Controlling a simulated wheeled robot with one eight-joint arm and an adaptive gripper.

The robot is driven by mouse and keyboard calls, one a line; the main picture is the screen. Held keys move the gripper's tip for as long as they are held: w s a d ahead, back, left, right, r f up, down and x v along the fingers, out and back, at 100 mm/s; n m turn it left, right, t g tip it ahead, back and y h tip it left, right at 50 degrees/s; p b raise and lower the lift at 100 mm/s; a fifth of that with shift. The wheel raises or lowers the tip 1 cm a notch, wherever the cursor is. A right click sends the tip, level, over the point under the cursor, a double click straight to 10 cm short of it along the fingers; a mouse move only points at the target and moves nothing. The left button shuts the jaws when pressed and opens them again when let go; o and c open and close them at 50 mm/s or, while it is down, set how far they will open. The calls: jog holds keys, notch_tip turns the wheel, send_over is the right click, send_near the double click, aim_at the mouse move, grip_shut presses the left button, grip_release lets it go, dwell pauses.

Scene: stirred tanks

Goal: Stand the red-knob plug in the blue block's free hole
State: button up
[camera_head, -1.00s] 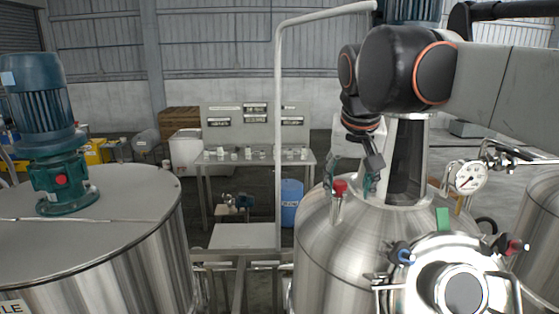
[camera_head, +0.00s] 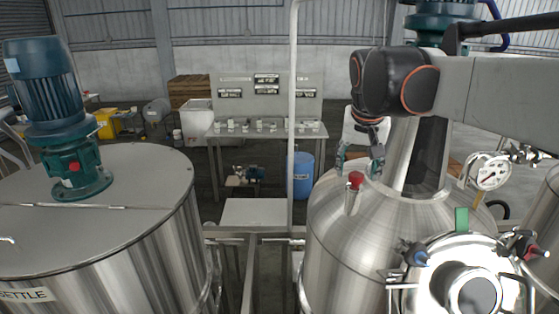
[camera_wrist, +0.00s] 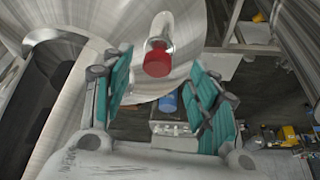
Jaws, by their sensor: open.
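The red-knob plug (camera_head: 355,180) stands upright in a short metal stub on the domed top of the steel tank (camera_head: 335,240). Its red knob (camera_wrist: 158,60) is between my fingers in the wrist view, with the pale stub beyond it. My gripper (camera_head: 359,164) is open just above the knob, with a teal finger to each side. I see no grip on the knob. I cannot make out the blue block or its free hole in either view.
A tank with a blue motor (camera_head: 40,85) stands at left. A pale upright pipe (camera_head: 293,120) is left of the steel tank. A pressure gauge (camera_head: 491,175) and a round port (camera_head: 474,293) are at right. A bench (camera_head: 265,134) and blue drum (camera_head: 300,176) stand behind.

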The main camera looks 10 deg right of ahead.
aim_at(357, 175)
jog(key=x, duration=0.1)
jog(key=p+x, duration=0.1)
jog(key=x, duration=0.2)
jog(key=shift+w+d+f+p, duration=0.1)
jog(key=shift+w+d+p, duration=0.2)
jog(key=shift+w, duration=0.05)
jog(key=shift+f, duration=0.35)
jog(key=c, duration=1.2)
jog(key=shift+o, duration=0.2)
